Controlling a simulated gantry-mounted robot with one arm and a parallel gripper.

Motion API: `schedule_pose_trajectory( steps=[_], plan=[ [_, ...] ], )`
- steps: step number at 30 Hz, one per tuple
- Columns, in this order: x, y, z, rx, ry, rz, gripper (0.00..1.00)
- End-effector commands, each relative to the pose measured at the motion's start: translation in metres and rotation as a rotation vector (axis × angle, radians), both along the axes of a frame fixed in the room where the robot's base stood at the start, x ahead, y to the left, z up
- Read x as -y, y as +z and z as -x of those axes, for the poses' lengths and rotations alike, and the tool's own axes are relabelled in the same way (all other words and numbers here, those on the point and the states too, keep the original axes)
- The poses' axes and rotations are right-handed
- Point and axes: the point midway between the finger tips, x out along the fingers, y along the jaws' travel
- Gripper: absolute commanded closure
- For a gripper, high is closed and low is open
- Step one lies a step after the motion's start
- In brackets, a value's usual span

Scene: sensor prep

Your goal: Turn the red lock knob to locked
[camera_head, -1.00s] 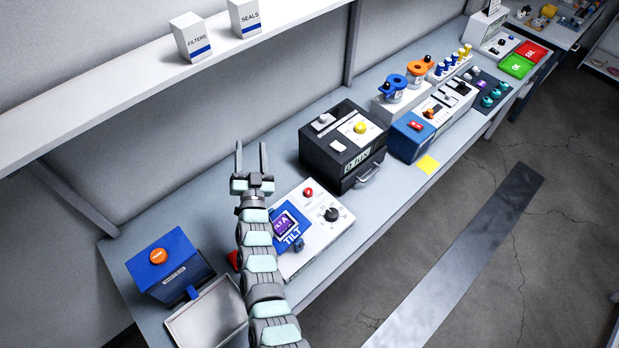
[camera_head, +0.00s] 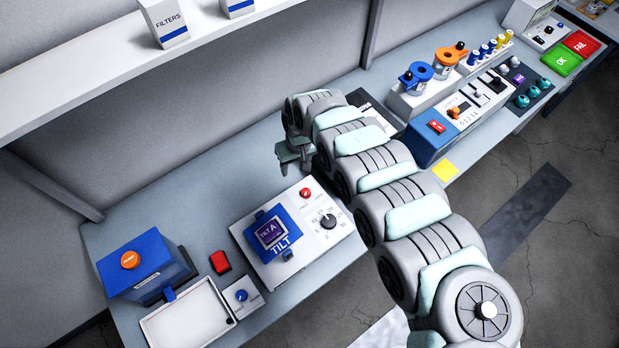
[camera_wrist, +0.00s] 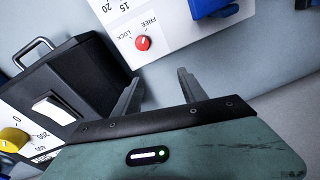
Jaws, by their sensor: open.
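The red lock knob (camera_head: 305,193) sits on the white panel of the tilt unit (camera_head: 333,240), near its back edge. In the wrist view the knob (camera_wrist: 142,43) shows clearly, with the words LOCK and FREE printed beside it. It has a pale pointer mark, but I cannot tell surely which word it points at. My gripper (camera_head: 295,168) is in the air near the back of the panel, close to the knob but apart from it. In the wrist view its two fingers (camera_wrist: 158,78) are spread and empty, below the knob in the picture.
The black box (camera_wrist: 75,80) with a handle and yellow knob stands close beside my gripper; my arm hides most of it in the head view. A blue tilt block (camera_head: 272,232) and a black dial (camera_head: 327,221) share the panel. Bare bench (camera_head: 215,190) lies left.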

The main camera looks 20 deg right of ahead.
Motion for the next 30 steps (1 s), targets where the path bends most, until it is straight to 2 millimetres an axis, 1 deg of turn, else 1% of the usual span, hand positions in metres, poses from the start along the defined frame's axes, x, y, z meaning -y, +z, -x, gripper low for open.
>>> schedule_pose_trajectory(
  steps=[1,3,6,8,10,18,23,30],
  plan=[
    [0.011,-0.001,0.016,-0.043,0.002,0.02,0.5],
    [0.019,-0.002,0.032,-0.088,0.003,0.033,0.5],
    [0.022,-0.006,0.04,-0.111,0.005,0.037,0.5],
    [0.021,-0.01,0.04,-0.112,0.007,0.036,0.5],
    [0.018,-0.019,0.04,-0.111,0.006,0.032,0.5],
    [0.015,-0.065,0.038,-0.106,0.006,0.03,0.5],
    [0.015,-0.088,0.04,-0.109,0.006,0.031,0.5],
    [0.015,-0.106,0.037,-0.103,0.005,0.034,0.5]
  ],
)
